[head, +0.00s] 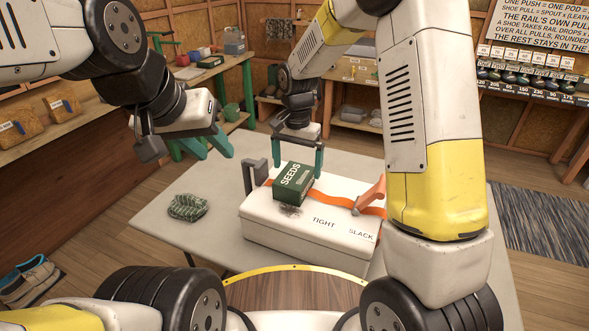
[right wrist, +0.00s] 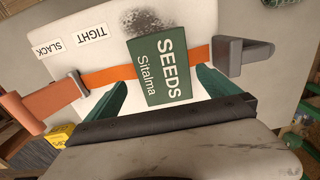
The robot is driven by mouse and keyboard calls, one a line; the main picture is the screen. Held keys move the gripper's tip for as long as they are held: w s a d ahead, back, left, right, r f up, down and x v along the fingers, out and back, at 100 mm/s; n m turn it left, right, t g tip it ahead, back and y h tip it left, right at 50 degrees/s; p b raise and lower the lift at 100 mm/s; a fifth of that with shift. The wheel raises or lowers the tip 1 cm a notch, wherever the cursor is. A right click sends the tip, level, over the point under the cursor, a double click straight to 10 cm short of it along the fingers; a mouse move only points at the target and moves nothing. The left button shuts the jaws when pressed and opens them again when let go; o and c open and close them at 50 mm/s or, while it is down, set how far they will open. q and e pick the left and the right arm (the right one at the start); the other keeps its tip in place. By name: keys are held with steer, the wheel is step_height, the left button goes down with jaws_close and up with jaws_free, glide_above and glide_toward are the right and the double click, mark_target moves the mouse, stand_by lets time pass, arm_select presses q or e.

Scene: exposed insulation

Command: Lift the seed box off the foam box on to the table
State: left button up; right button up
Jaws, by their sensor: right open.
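The dark green seed box (head: 293,183), marked SEEDS, lies on the lid of the white foam box (head: 262,211), on the orange strap; it also shows in the right wrist view (right wrist: 160,66). The foam box stands on the grey table (head: 157,222). My right gripper (head: 298,163) is open above the seed box. In the right wrist view its green fingers (right wrist: 163,92) are apart, one toward each side of the seed box; contact cannot be told. My left gripper (head: 207,147) is open and empty, left of and away from the foam box.
An orange strap (head: 335,199) crosses the foam box, with an orange lever (head: 371,193) at its right and a grey bracket (head: 256,174) at its left. A dark green bundle (head: 188,207) lies on the table's left. Bare table surrounds it.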

mark_target(294, 175)
steer(key=f, duration=0.5)
steer(key=shift+a+f, duration=0.2)
steer(key=shift+a, duration=0.15)
steer(key=shift+c, duration=0.2)
steer(key=c, duration=1.6)
steer(key=shift+r, duration=0.15)
